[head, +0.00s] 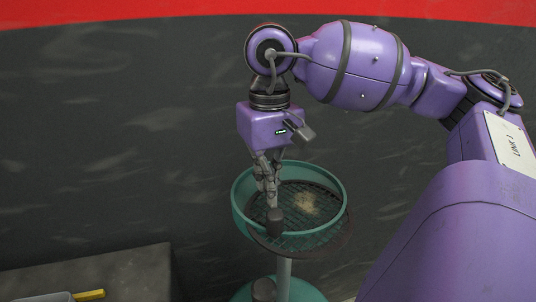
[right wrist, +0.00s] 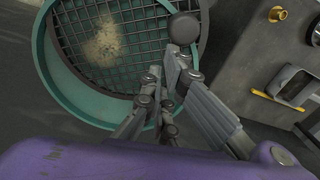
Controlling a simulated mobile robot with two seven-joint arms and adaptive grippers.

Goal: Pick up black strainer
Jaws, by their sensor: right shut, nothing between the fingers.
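The black strainer (head: 308,205) is a dark round mesh in the teal basin (head: 340,187) on a stand. A pale tan patch lies on its mesh. The mesh also shows at the top of the right wrist view (right wrist: 135,50), with a dark round knob (right wrist: 184,28) at its edge. My right gripper (head: 270,197) points down over the near-left part of the basin. Its fingers are shut and empty, close to the knob; I cannot tell whether they touch it. They hide part of the mesh. My left gripper is not in view.
A dark bench (head: 120,272) stands at the lower left with a yellow item (head: 89,295) on it. In the right wrist view, a bench at the right holds a grey tray (right wrist: 292,85) and a brass fitting (right wrist: 277,14). A dark wall stands behind.

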